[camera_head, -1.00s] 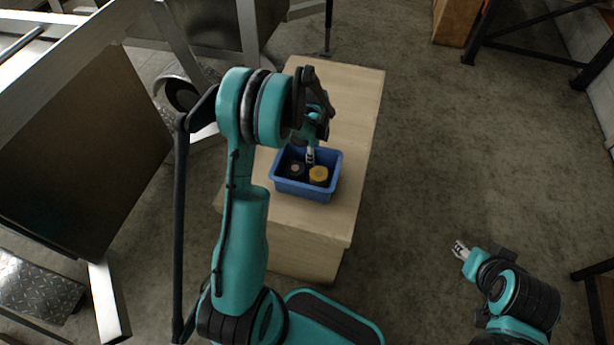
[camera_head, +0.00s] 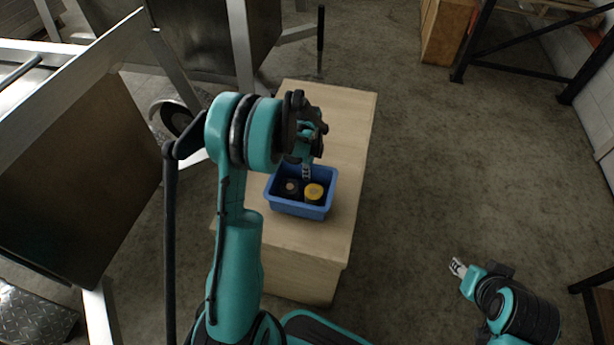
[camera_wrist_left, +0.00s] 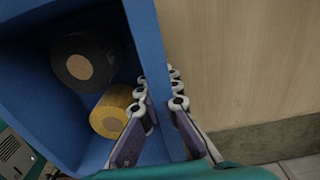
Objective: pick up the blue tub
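The blue tub (camera_head: 302,209) stands on the light wooden table and holds a black roll (camera_head: 290,187) and a yellow roll (camera_head: 314,192). In the left wrist view the tub (camera_wrist_left: 145,40) fills the left side, with the black roll (camera_wrist_left: 86,62) and yellow roll (camera_wrist_left: 115,110) inside. My left gripper (camera_head: 306,172) is at the tub's far rim. In the wrist view its fingers (camera_wrist_left: 160,98) straddle the tub wall, one inside and one outside, close against it. I cannot tell whether the tub's base is clear of the table. My right gripper (camera_head: 458,267) is over the floor, apart from everything; its fingers are too small to judge.
The wooden table (camera_head: 345,130) has bare top behind and beside the tub. Aluminium trailer frames (camera_head: 75,150) crowd the left. A wooden box (camera_head: 440,32) and a black rack (camera_head: 520,45) stand at the back right. The floor (camera_head: 440,150) right of the table is open.

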